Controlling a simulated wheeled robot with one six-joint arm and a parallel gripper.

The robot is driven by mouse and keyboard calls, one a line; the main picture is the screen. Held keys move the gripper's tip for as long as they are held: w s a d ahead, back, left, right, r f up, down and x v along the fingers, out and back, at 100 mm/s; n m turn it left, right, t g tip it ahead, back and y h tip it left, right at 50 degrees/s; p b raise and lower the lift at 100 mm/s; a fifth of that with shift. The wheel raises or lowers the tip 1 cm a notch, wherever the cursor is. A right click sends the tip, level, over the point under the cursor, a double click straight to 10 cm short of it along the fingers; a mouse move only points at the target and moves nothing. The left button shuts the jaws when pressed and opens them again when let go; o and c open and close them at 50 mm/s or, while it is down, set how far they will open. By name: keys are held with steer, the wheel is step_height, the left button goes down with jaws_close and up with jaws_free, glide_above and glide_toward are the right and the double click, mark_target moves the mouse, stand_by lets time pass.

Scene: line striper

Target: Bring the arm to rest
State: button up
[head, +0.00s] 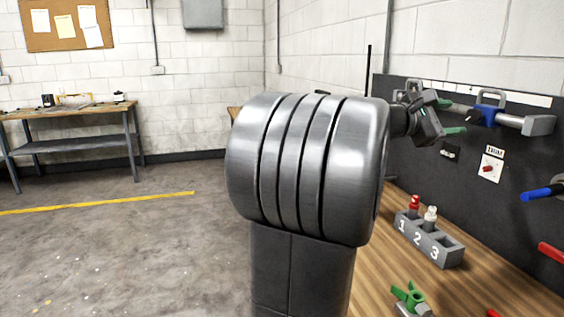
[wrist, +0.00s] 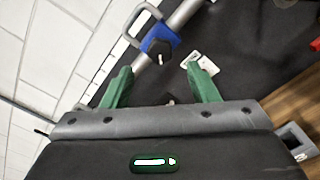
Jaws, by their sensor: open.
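My gripper (head: 447,117) is raised at the upper right in the head view, in front of the dark panel. In the wrist view its two green fingers (wrist: 160,88) stand wide apart with nothing between them. My grey arm fills the middle of the head view and hides part of the bench and panel. A blue clamp piece with a grey loop handle (head: 488,112) sits on a metal bar just right of my gripper. It also shows beyond the fingers in the wrist view (wrist: 158,44). I cannot tell whether the gripper touches anything.
A grey block numbered 1, 2, 3 (head: 440,248) stands on the wooden bench (head: 480,292), with red-topped and white-topped pieces in it. A green-handled part (head: 409,297) is nearer. A blue handle (head: 537,194) juts from the panel (head: 420,165). Open floor (head: 130,250) lies left.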

mark_target(471, 116)
steer(key=v, duration=0.8)
steer(key=x, duration=1.4)
steer(key=shift+f, duration=0.2)
steer(key=shift+m, duration=0.7)
steer(key=shift+a+m+b, duration=0.2)
steer(key=shift+m+b, duration=0.15)
steer(key=shift+m, duration=0.15)
steer(key=m+b, duration=0.1)
steer(key=m, duration=0.2)
steer(key=shift+r+m, duration=0.1)
steer(key=shift+m, duration=0.3)
steer(key=m, duration=0.5)
steer(key=shift+b, duration=0.3)
steer(key=m+p, duration=0.1)
steer(key=m, duration=0.4)
steer(key=shift+r, duration=0.1)
steer(key=shift+m+p, duration=1.15)
steer(key=shift+m, duration=0.85)
